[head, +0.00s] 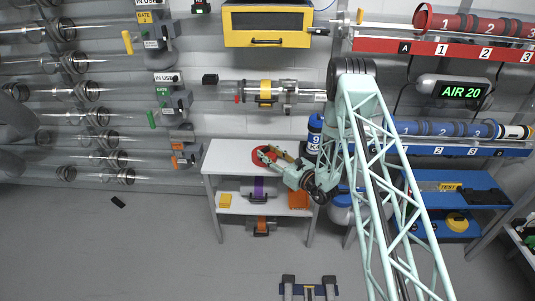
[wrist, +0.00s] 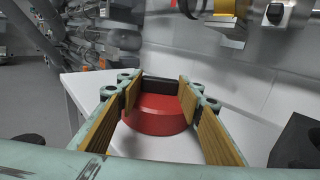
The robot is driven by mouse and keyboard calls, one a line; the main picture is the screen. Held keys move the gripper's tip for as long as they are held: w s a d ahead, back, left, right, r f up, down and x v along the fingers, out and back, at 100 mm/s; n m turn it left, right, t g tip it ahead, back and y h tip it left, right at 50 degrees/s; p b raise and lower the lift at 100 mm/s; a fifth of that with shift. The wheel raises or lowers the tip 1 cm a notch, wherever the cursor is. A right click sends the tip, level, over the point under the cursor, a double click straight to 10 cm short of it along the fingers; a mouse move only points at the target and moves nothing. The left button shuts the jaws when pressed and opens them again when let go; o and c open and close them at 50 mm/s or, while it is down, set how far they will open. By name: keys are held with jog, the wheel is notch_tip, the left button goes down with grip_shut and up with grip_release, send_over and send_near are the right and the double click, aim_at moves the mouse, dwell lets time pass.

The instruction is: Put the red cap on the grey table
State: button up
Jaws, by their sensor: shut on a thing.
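The red cap (head: 262,154) is at the top of the grey table (head: 229,151), near its middle; it also shows in the wrist view (wrist: 156,118). My gripper (head: 280,155) reaches in from the right. In the wrist view its two tan-padded fingers (wrist: 160,96) stand on either side of the cap, shut on it. A dark bar lies across the cap's far side between the fingertips. The pale table top (wrist: 85,88) shows behind and left of the cap. I cannot tell whether the cap touches the table.
A blue bottle (head: 315,132) stands at the table's right back. The lower shelf holds a yellow box (head: 225,201), a purple-banded cylinder and an orange item. A clear tube with a yellow band (head: 265,92) hangs above the table. The table top's left part is clear.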

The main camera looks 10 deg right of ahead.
jog(key=shift+f, duration=0.1)
jog(key=o, duration=0.9)
jog(key=shift+c, duration=0.2)
jog(key=shift+s, duration=0.1)
jog(key=shift+s+d, duration=0.45)
jog(key=shift+s, duration=0.15)
jog(key=p+v, duration=0.2)
jog(key=v, duration=0.8)
jog(key=shift+s, duration=0.2)
jog(key=shift+r, duration=0.25)
